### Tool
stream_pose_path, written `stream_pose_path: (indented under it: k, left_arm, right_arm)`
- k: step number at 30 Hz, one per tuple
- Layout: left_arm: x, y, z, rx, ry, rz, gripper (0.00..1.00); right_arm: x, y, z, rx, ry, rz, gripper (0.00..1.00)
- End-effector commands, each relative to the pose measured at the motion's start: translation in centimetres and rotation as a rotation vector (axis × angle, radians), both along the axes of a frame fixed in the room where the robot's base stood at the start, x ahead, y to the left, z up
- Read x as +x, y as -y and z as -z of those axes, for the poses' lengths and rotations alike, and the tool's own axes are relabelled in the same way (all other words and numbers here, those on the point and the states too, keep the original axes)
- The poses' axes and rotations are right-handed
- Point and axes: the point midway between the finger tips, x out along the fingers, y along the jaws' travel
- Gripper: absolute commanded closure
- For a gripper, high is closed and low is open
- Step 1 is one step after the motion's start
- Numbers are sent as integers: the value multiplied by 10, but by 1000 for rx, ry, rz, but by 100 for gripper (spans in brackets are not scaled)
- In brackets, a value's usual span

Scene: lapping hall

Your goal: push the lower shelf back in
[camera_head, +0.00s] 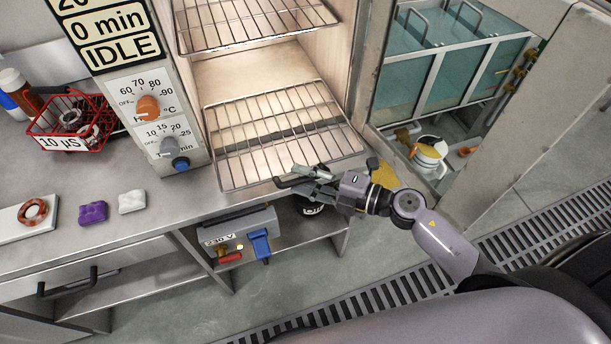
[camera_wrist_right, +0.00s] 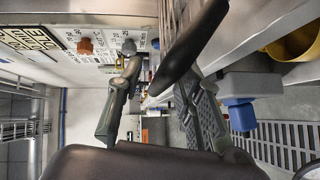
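The lower shelf (camera_head: 262,132) is a wire rack in the lit cabinet (camera_head: 245,72) in the head view. It sticks out of the opening towards me, its front edge over the bench edge. My left gripper is not in view.
An upper wire shelf (camera_head: 250,26) sits above. The control panel (camera_head: 155,118) stands left of the opening, a grey upright frame (camera_head: 480,178) at right. A red basket (camera_head: 72,130), purple block (camera_head: 93,212) and white block (camera_head: 132,201) are on the bench. A grey box (camera_head: 240,228) is below.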

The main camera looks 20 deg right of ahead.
Motion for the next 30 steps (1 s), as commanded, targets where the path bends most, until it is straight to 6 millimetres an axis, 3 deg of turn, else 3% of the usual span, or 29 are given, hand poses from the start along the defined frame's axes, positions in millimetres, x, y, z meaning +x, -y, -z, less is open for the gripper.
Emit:
stream_pose_path:
  k: [5,19,30]
  left_arm:
    - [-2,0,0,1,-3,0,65]
    - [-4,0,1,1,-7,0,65]
    - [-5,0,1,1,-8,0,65]
  right_arm:
    - [0,0,0,1,-1,0,68]
    - [0,0,0,1,-1,0,100]
    - [0,0,0,1,-1,0,100]
